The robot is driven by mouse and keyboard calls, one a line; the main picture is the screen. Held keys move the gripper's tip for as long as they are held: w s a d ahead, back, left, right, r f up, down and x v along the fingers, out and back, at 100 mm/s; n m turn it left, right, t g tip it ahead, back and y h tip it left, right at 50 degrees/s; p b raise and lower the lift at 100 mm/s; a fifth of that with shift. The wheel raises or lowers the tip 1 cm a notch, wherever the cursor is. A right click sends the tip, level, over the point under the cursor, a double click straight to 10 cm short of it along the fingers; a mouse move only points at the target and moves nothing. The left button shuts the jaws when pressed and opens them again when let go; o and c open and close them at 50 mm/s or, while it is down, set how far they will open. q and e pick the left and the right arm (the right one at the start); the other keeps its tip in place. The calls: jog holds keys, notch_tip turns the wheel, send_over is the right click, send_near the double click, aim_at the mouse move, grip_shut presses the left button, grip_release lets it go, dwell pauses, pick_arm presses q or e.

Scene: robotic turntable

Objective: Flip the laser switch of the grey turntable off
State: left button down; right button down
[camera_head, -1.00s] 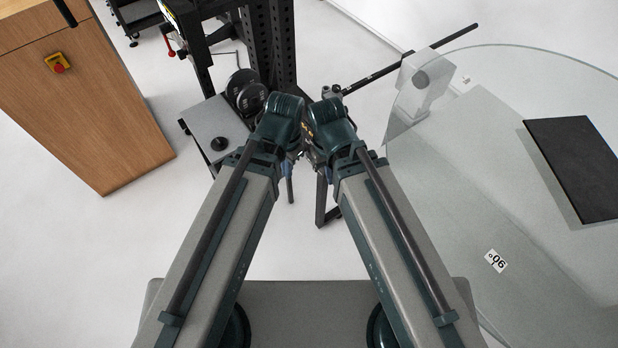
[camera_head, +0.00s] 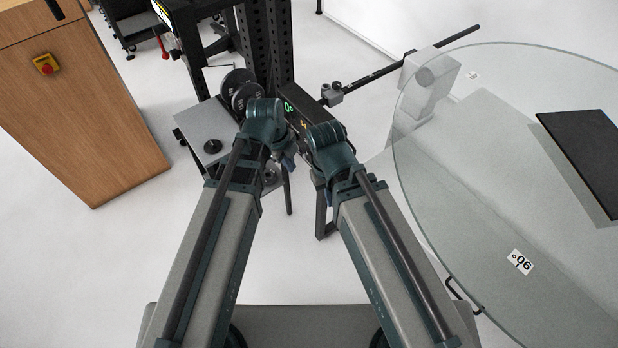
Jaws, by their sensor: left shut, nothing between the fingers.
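A large round glass disc (camera_head: 450,200) with a "90°" label fills the right side. A grey flat-topped unit (camera_head: 205,128) with a black knob (camera_head: 212,147) stands left of my arms. I cannot tell which of these is the grey turntable, and I cannot make out a laser switch. My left gripper (camera_head: 288,162) is mostly hidden behind its wrist; it is shut and empty, pointing down near a dark box with a green display (camera_head: 289,106). My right gripper (camera_head: 318,178) is almost wholly hidden by its arm, so its fingers do not show.
Black weight-like discs (camera_head: 238,88) and a black perforated frame (camera_head: 265,45) stand behind the arms. A wooden cabinet (camera_head: 80,110) with a red button (camera_head: 46,64) is at the left. A black plate (camera_head: 590,155) lies at the right. White floor is open at lower left.

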pick_arm(q)
jog(key=m, duration=0.1)
jog(key=w+f+m+b, duration=0.1)
jog(key=m, duration=0.1)
jog(key=w+f+m, duration=0.1)
jog(key=shift+w+a+f+t+h+b, duration=0.1)
jog(key=shift+w+t+h+b, duration=0.2)
jog(key=shift+b, duration=0.1)
jog(key=shift+f, duration=0.1)
jog(key=w+d+f+b, duration=0.4)
jog(key=d+f+b, duration=0.1)
jog(key=f+b, duration=0.5)
jog(key=shift+d, duration=0.25)
jog(key=shift+f, duration=0.15)
